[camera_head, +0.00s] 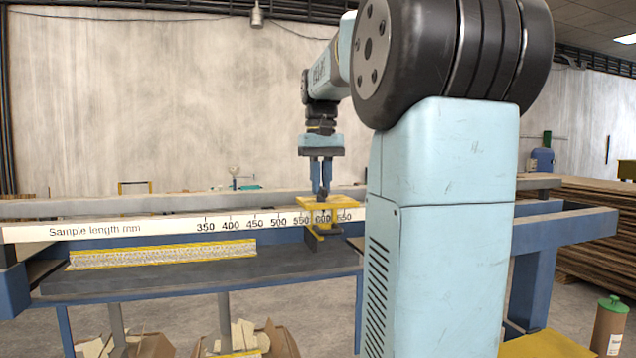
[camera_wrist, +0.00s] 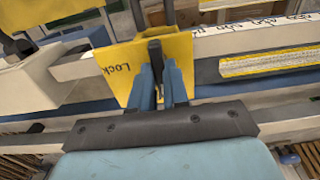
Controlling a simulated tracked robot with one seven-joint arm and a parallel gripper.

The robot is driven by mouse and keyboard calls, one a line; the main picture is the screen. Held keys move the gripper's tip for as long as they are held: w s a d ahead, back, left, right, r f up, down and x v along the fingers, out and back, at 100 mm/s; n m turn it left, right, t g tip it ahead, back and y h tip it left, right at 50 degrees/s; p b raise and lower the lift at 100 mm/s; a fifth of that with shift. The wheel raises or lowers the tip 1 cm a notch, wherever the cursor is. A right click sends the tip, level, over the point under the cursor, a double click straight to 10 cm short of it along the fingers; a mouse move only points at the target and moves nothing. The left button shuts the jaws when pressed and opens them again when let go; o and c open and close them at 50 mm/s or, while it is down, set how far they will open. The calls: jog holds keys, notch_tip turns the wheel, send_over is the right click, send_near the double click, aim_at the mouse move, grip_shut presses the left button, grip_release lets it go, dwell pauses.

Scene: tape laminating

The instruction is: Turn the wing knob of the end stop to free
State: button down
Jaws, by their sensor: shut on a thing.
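The end stop is a yellow plate (camera_head: 345,202) riding on the rail, by the 600 mark of the sample length scale (camera_head: 170,226). In the wrist view its yellow face (camera_wrist: 118,72) shows the word "Lock" to the left of the knob. The dark wing knob (camera_wrist: 155,50) stands up from this plate. My gripper (camera_head: 321,190) points straight down over the end stop. In the wrist view my gripper (camera_wrist: 161,68) is shut on the wing knob, with one blue finger on each side. The knob's lower part is hidden by the fingers, and no "free" marking is readable.
A long pale sample strip with yellow edges (camera_head: 165,254) lies on the dark bench bed (camera_head: 200,275), left of the end stop. My arm hides the bench right of the stop. Stacked boards (camera_head: 590,240) stand at the right. A green-capped canister (camera_head: 610,325) stands at lower right.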

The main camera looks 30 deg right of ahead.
jog(key=shift+f, duration=0.1)
dwell(0.3)
jog(key=c, duration=1.1)
grip_release()
jog(key=shift+w, duration=0.1)
notch_tip(320, 180, up, 14)
jog(key=shift+f, duration=0.15)
jog(key=s+a+f+n+t, duration=0.1)
jog(key=s+a+f, duration=0.4)
jog(key=f, duration=0.5)
jog(key=s+a+f+n+t, duration=0.1)
jog(key=s+a+f+t, duration=0.1)
jog(key=s+a+f, duration=0.4)
jog(key=s+a+f+n+t, duration=0.1)
jog(key=s+a+f, duration=0.4)
jog(key=f, duration=1)
jog(key=shift+s+a+t, duration=0.2)
jog(key=shift+s+t, duration=0.2)
jog(key=shift+s, duration=0.05)
jog(key=shift+s+a+t, duration=0.2)
jog(key=shift+s+t, duration=0.2)
jog(key=shift+s, duration=0.05)
